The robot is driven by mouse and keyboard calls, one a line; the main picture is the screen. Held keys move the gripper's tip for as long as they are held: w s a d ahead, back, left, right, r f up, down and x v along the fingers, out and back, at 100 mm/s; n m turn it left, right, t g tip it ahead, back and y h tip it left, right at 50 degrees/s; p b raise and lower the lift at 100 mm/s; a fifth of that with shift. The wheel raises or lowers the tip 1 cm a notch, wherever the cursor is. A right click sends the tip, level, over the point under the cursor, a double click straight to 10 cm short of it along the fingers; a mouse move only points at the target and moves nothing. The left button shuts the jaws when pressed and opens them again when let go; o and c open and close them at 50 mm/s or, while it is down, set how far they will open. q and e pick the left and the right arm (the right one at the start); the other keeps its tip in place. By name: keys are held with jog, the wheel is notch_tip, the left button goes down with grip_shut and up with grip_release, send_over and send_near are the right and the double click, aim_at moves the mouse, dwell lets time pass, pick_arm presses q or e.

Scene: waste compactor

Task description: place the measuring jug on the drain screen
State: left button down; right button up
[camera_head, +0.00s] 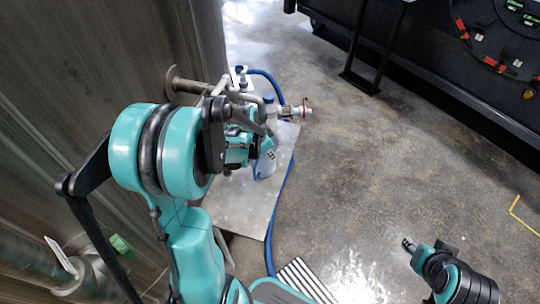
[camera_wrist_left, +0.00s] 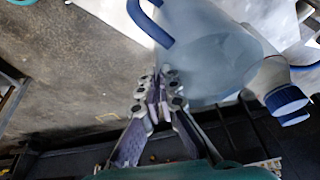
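The measuring jug (camera_wrist_left: 215,60) is a translucent pale-blue vessel with a blue handle (camera_wrist_left: 150,25), large in the left wrist view. In the head view, part of a bluish vessel (camera_head: 265,163), probably the jug, shows beyond my left arm, over a grey metal plate. My left gripper (camera_wrist_left: 160,88) has its fingers drawn together beside the jug, below the handle's end; I see nothing clearly held between them. In the head view the left gripper (camera_head: 258,130) is partly hidden. My right gripper (camera_head: 409,244) is small at lower right. I cannot tell whether the plate (camera_head: 226,203) or the striped grate (camera_head: 302,281) is the drain screen.
A bottle with a blue cap (camera_wrist_left: 286,101) stands close to the jug. A pipe with a valve (camera_head: 292,111) and a blue hose (camera_head: 274,222) run by the plate. A metal wall (camera_head: 70,70) is at left. The concrete floor (camera_head: 370,170) is open to the right.

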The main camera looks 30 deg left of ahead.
pick_arm(q)
jog(key=shift+f, duration=0.2)
jog(key=c, duration=1.7)
grip_release()
